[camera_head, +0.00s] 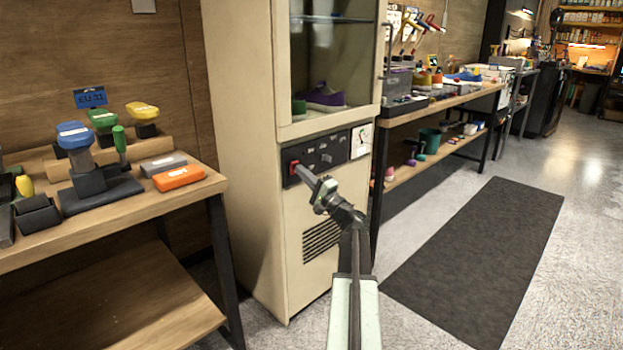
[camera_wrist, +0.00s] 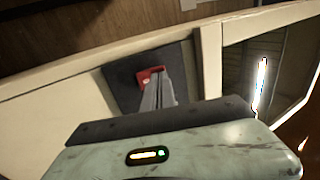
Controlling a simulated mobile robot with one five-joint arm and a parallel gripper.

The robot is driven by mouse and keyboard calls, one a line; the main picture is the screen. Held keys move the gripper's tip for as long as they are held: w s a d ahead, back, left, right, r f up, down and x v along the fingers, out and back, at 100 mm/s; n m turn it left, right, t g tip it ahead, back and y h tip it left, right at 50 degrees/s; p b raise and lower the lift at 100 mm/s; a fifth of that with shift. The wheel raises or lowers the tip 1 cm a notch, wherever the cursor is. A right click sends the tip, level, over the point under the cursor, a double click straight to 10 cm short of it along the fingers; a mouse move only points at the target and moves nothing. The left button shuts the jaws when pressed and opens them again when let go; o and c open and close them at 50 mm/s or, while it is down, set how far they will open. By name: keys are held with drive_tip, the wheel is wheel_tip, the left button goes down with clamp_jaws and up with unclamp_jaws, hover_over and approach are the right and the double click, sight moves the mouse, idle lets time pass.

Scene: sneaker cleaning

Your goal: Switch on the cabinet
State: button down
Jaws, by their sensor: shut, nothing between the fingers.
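The cream cabinet (camera_head: 245,150) stands in the middle of the head view, with a glass door above and a dark control panel (camera_head: 325,153) below it. A red switch (camera_head: 294,167) sits at the panel's left end. My gripper (camera_head: 297,168) is shut and empty, its fingertips at the red switch. In the wrist view the closed fingers (camera_wrist: 158,80) reach the red switch (camera_wrist: 150,74) on the dark panel (camera_wrist: 120,85). The tips hide part of the switch, and I cannot tell whether they press it or which way it is set.
A wooden bench (camera_head: 130,211) with brushes and an orange block (camera_head: 178,178) stands left of the cabinet. Shoes (camera_head: 325,98) show behind the glass. A long workbench (camera_head: 450,101) runs to the right. A dark floor mat (camera_head: 480,260) lies clear on the right.

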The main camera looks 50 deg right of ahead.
drive_tip(key=shift+w+r, duration=0.15)
drive_tip(key=shift+w, duration=0.25)
drive_tip(key=shift+w+a+r+p, duration=0.25)
drive_tip(key=shift+a+r+p, duration=0.05)
drive_tip(key=shift+p, duration=0.2)
drive_tip(key=shift+s+d+f, duration=0.15)
drive_tip(key=shift+d+f, duration=0.05)
drive_tip(key=shift+d, duration=0.05)
drive_tip(key=shift+s+a, duration=0.1)
drive_tip(key=shift+s, duration=0.35)
drive_tip(key=s, duration=1.3)
drive_tip(key=shift+a+f+b, duration=0.15)
drive_tip(key=shift+a+b, duration=0.2)
drive_tip(key=shift+a, duration=0.05)
